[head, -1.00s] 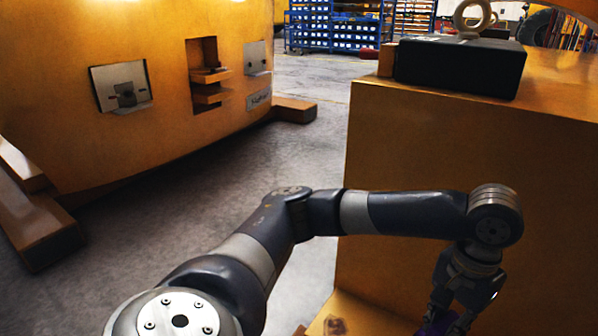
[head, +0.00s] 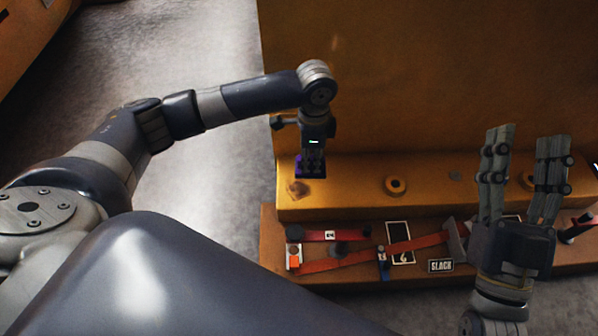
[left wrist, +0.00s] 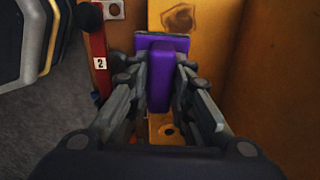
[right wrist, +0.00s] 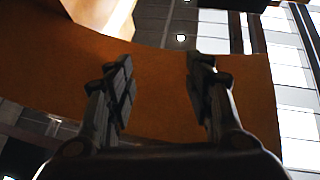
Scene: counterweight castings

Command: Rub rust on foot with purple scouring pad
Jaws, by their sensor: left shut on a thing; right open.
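The purple scouring pad (head: 299,169) is between the fingers of my left gripper (head: 313,160), which is shut on it and points down. In the left wrist view the pad (left wrist: 160,80) shows as a purple block with a flat part beyond it. The orange-yellow foot (head: 350,180) is the ledge at the base of the casting. A brown rust patch (head: 297,188) marks its left end, just beside the pad; it also shows in the left wrist view (left wrist: 180,18). I cannot tell whether the pad touches the foot. My right gripper (head: 525,132) is open and empty, raised at the right.
The casting's tall wall (head: 430,80) rises behind the foot. A lower ledge in front holds red straps (head: 405,247), a "SLACK" label (head: 441,266) and other small items. A round hole (head: 396,186) is in the foot. Grey floor (head: 190,60) is open at left.

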